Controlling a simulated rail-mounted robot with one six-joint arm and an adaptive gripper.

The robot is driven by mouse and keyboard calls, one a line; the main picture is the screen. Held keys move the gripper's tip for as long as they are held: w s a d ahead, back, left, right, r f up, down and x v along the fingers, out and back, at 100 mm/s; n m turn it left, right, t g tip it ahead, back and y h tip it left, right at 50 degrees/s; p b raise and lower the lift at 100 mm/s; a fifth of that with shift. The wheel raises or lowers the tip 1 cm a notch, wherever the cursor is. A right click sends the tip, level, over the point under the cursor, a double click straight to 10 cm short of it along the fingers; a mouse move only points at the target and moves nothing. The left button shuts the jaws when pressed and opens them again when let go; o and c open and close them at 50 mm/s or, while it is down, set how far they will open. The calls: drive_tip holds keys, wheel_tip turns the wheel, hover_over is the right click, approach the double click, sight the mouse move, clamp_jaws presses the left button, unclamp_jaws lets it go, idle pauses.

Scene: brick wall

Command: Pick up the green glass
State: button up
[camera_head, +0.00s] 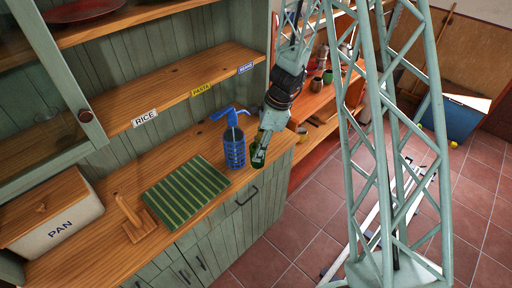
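The green glass (253,144) stands on the wooden counter near its right end, just right of a blue siphon bottle (234,147). My gripper (260,155) points down from the upper right and overlaps the glass in the picture. It covers much of the glass. The fingers are small and dark here, and I cannot tell whether they touch the glass or how far apart they are.
A green striped cloth (186,191), a wooden holder (135,220) and a white PAN box (58,222) are on the counter (90,250). A labelled shelf (180,85) runs above. My lattice column stands right, over the tiled floor.

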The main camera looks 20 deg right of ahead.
drive_tip(key=shift+s+r+b, duration=0.15)
drive_tip(key=shift+s+b, duration=0.25)
drive_tip(key=shift+s, duration=0.8)
drive_tip(key=shift+s+r+b, duration=0.1)
drive_tip(key=shift+s+b, duration=0.25)
drive_tip(key=shift+s, duration=0.85)
drive_tip(key=shift+s, duration=0.15)
